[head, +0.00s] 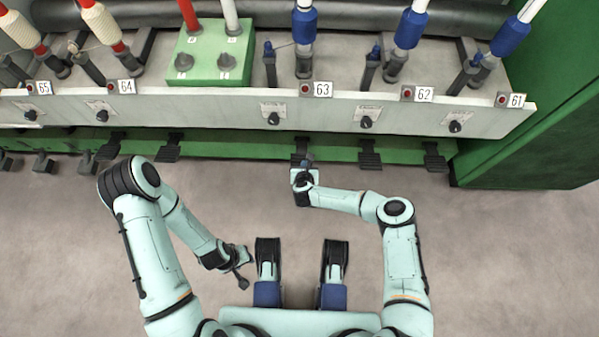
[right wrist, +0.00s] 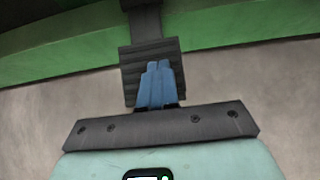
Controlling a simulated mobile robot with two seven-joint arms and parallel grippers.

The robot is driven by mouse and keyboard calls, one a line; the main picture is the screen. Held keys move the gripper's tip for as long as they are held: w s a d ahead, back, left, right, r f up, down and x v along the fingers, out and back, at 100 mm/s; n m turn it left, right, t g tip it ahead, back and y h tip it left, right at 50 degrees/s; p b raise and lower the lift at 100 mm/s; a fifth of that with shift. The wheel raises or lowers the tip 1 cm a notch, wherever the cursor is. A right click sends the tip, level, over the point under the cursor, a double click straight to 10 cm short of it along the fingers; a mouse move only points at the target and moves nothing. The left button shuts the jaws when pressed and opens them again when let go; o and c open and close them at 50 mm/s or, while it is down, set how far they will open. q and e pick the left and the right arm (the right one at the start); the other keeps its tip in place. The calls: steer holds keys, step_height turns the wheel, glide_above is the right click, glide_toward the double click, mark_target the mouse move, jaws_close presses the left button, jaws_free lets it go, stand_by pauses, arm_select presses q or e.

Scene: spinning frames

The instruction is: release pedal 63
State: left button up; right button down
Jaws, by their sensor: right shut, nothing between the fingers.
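Pedal 63 (head: 301,146) is a dark ribbed foot pedal at the foot of the machine, below the label 63 (head: 322,90). My right gripper (head: 307,158) is at this pedal and partly covers it in the head view. In the right wrist view, the blue fingers (right wrist: 158,84) are shut with nothing between them and overlap the ribbed pedal face (right wrist: 131,66). Whether they touch it or press it down I cannot tell. My left gripper (head: 243,270) hangs low over the floor, away from the pedals; its fingers are too small to read.
A green end wall (head: 540,150) stands at the right. The grey floor (head: 500,260) is clear.

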arm_select(q)
steer(key=shift+f, duration=0.1)
arm_select(e)
steer(key=shift+f, duration=0.1)
stand_by(0.3)
steer(key=shift+f+b, duration=0.85)
steer(key=shift+f, duration=0.1)
steer(key=shift+s, duration=0.15)
arm_select(q)
steer(key=w+d+r+t+p, duration=0.2)
steer(key=w+r+p, duration=0.3)
steer(key=r+p, duration=0.2)
steer(key=shift+w+d+r+m+p, duration=0.3)
steer(key=shift+w+r, duration=0.05)
steer(key=shift+r, duration=0.6)
arm_select(e)
steer(key=s+r, duration=0.3)
steer(key=s, duration=0.4)
steer(key=shift+s+r, duration=0.15)
steer(key=shift+r, duration=0.15)
